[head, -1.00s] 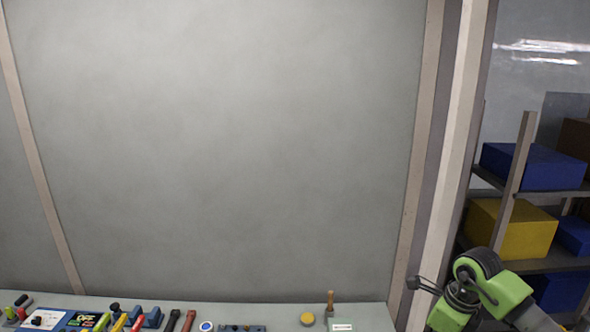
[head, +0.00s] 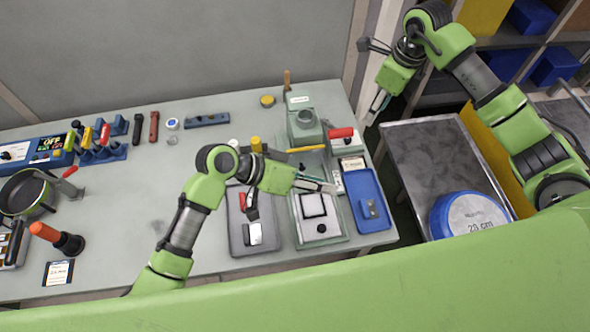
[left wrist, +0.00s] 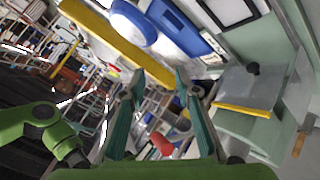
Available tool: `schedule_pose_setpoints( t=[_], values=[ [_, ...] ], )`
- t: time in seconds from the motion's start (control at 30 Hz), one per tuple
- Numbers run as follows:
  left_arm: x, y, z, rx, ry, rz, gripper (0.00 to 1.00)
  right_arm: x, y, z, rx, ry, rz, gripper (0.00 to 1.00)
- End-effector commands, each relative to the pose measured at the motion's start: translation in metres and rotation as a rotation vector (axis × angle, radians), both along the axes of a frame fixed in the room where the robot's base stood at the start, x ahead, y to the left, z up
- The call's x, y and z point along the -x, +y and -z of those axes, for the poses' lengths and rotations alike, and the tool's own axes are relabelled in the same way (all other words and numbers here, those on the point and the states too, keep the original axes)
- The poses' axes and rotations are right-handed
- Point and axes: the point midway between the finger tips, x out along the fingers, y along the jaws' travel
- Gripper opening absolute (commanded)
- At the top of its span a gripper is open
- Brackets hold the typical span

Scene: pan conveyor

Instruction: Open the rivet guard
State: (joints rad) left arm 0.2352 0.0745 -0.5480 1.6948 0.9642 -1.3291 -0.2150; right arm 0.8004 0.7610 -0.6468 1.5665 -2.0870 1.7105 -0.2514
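The riveting station stands at the right of the bench, with a green machine head (head: 305,125) behind a pale base plate (head: 335,233). A yellow bar (head: 305,149), seemingly the guard's edge, lies just in front of the head. In the left wrist view a grey see-through panel (left wrist: 245,88), likely the guard, has a yellow edge and a dark knob. I cannot tell how far it is raised. My left gripper (head: 332,186) is over the base plate; its fingers (left wrist: 157,80) are apart with nothing seen held. My right gripper (head: 373,112) hangs beyond the bench's right edge, finger gap unclear.
A metal cart (head: 430,135) holds a blue round item. The bench's middle left is clear.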

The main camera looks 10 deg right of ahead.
Motion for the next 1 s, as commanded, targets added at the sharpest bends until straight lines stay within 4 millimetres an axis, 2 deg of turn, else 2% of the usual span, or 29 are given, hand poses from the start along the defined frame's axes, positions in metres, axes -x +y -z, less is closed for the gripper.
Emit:
schedule_pose_setpoints(
  t=[0.03,0.1,0.27,0.4,0.6,0.8,0.9,1.0],
  values=[
    [-0.003,0.007,0.014,0.036,0.076,-0.024,0.29,0.0,0.0,0.0,0.0,0.0,0.0,0.38],
    [-0.008,0.017,0.027,0.102,0.174,-0.06,0.29,0.0,0.0,0.0,0.0,0.0,0.0,0.38],
    [-0.022,0.042,0.051,0.289,0.374,-0.177,0.29,0.0,0.0,0.0,0.0,0.0,0.0,0.38],
    [-0.037,0.071,0.068,0.473,0.516,-0.317,0.29,0.0,0.0,0.0,0.0,0.0,0.0,0.38],
    [-0.056,0.113,0.089,0.689,0.635,-0.513,0.29,0.0,0.0,0.0,0.0,0.0,0.0,0.38],
    [-0.061,0.142,0.108,0.759,0.655,-0.623,0.29,0.0,0.0,0.0,0.0,0.0,0.0,0.38],
    [-0.063,0.143,0.112,0.758,0.649,-0.636,0.29,0.0,0.0,0.0,0.0,0.0,0.0,0.38],
    [-0.068,0.132,0.113,0.757,0.648,-0.635,0.29,0.0,0.0,0.0,0.0,0.0,0.0,0.38]
  ],
)
